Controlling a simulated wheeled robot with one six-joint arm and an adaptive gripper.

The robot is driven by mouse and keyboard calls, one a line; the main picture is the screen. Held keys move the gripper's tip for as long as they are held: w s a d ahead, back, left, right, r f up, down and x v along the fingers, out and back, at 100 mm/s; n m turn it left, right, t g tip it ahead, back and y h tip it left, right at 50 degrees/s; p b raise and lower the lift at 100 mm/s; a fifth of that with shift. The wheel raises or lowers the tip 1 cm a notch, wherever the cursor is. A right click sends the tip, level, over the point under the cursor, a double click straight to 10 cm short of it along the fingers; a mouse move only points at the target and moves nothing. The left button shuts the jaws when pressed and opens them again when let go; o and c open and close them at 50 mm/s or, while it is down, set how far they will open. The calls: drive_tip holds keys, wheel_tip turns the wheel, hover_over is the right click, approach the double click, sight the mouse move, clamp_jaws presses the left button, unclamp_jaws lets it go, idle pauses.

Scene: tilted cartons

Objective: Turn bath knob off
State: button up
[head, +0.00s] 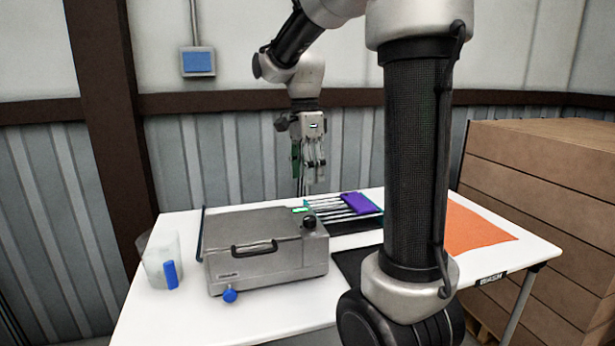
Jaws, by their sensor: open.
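The bath is a grey metal box (268,256) with a black handle on its front, standing on the white table in the head view. A black knob (309,222) sits at its upper right corner, near a small green-lit display (300,209). A blue knob (230,296) sticks out low on its front. Which way the black knob is set is too small to tell. My gripper (312,178) points down, open and empty, above and apart from the bath. It appears over the back of the table, behind the black knob in the picture.
A rack with white rods and a purple block (361,202) stands right of the bath. A clear container (158,258) with a blue item is at left. An orange sheet (475,228) lies at right. Stacked cartons (545,200) stand beside the table (180,315). My arm blocks part of the view.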

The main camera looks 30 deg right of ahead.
sight(309, 217)
drive_tip(key=f+m, duration=0.1)
drive_tip(key=f, duration=0.1)
drive_tip(key=f+m, duration=0.2)
drive_tip(key=shift+s+d+f, duration=0.1)
drive_tip(key=shift+s, duration=0.1)
drive_tip(key=f, duration=0.7)
drive_tip(key=shift+s+f, duration=0.1)
drive_tip(key=shift+s, duration=0.15)
drive_tip(key=shift+c, duration=0.4)
